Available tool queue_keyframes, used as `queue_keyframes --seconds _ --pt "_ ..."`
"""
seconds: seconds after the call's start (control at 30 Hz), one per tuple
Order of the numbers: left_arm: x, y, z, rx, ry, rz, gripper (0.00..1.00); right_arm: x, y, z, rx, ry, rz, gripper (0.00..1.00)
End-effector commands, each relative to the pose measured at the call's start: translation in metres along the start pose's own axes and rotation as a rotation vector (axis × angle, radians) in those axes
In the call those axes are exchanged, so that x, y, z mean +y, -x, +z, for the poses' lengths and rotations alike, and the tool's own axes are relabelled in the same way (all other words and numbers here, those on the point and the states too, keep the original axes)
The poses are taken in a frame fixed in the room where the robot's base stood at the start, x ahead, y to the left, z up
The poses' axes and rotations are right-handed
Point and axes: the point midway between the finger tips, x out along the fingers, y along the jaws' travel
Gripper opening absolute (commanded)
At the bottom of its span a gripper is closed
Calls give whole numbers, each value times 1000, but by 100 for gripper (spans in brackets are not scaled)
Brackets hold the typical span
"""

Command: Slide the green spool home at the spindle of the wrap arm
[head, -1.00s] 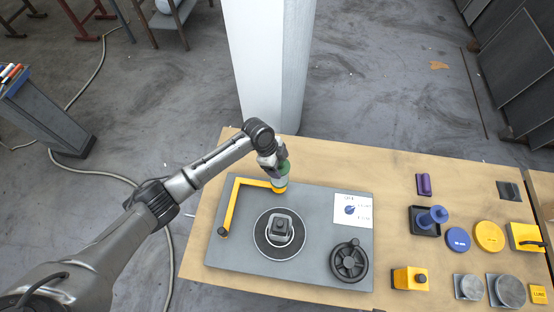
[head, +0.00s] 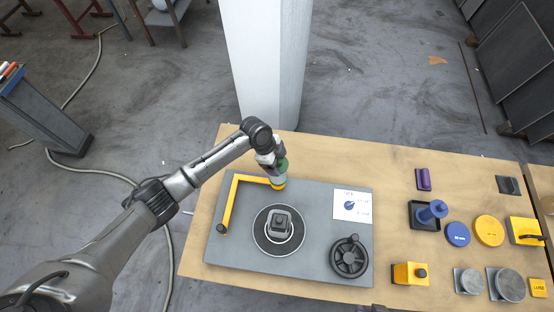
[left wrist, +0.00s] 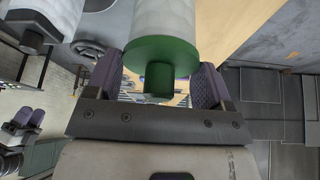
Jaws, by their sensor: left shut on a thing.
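The green spool (head: 283,164) has a green end and a pale wrapped roll below it. My left gripper (head: 274,160) is shut on it. The spool stands upright over the free end of the yellow wrap arm (head: 231,204). The spindle is hidden by the spool, and I cannot tell how far down the spool sits. In the left wrist view the spool's green flange (left wrist: 160,52) and hub are between my left gripper's purple pads (left wrist: 157,85). My right gripper (left wrist: 29,119) seems to show small at the left there; its opening is unclear.
The grey machine plate (head: 320,262) carries a round turntable (head: 262,243), a black handwheel (head: 349,256) and a white dial card (head: 352,205). A blue spool (head: 432,211), discs and yellow boxes stand on the right of the table. A white column (head: 268,70) rises behind.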

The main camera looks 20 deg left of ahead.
Motion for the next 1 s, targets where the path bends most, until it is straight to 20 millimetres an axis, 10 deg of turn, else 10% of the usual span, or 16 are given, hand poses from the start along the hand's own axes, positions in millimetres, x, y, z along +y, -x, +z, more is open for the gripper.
queue_keyframes --seconds 1.0 --pt "0 -41 17 0 0 0 36 -3 -31 9 1 -7 -5 43"
